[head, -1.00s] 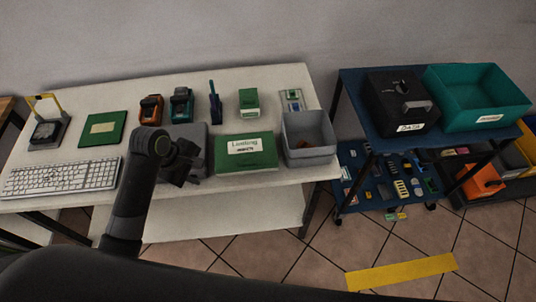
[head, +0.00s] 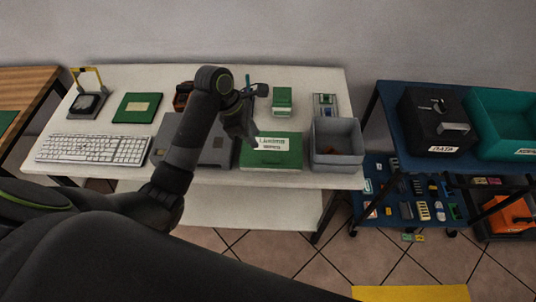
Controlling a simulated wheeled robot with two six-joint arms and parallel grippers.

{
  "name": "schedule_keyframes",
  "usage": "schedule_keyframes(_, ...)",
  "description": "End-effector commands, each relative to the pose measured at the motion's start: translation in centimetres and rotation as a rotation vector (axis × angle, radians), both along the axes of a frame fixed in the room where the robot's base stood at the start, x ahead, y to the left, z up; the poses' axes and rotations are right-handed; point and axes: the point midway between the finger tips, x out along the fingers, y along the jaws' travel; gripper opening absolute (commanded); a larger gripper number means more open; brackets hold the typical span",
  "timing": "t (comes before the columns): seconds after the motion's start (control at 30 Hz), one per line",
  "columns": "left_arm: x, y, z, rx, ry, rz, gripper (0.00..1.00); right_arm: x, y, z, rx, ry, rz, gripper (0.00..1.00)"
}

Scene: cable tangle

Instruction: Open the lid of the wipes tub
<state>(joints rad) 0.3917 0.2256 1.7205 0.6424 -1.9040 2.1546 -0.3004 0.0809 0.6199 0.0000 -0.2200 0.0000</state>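No object is clearly recognisable as a wipes tub. A small green box with a pale label (head: 282,100) stands upright at the back of the white table. A larger green box (head: 270,158) with a white printed label lies at the front; its lettering is too blurred to read surely. Both look closed. My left gripper (head: 246,132) hangs over the left back edge of the larger green box, pointing down. I cannot tell whether it touches the box or whether its fingers are apart. My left forearm hides part of the table behind it. My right gripper is not in view.
The white table (head: 216,82) also holds a keyboard (head: 95,149), a flat green box (head: 137,107), a grey unit (head: 213,150) and an open grey bin (head: 338,158). A blue cart (head: 398,126) with a black box (head: 436,118) and teal crate (head: 505,140) stands right.

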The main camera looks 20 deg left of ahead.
Motion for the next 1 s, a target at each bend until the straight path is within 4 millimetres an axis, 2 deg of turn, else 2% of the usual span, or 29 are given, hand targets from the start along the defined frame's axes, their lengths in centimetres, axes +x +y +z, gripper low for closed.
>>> schedule_keyframes(0.1,0.2,-1.1,-2.6,-0.003,0.005,0.001,0.30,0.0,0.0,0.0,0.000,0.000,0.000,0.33)
schedule_keyframes(0.3,0.7,-2.6,-6.4,-0.001,0.003,0.000,0.30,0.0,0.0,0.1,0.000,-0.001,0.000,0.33)
schedule_keyframes(0.5,1.0,-3.6,-9.1,0.000,0.001,0.000,0.30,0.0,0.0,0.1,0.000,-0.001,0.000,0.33)
schedule_keyframes(0.7,1.2,-4.0,-10.2,0.001,-0.001,-0.001,0.30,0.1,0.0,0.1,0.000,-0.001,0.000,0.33)
schedule_keyframes(0.97,1.2,-4.0,-10.2,0.002,-0.002,0.000,0.30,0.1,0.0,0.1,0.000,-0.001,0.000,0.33)
schedule_keyframes(1.0,1.2,-4.0,-10.2,0.002,-0.002,0.000,0.25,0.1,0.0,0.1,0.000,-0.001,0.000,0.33)
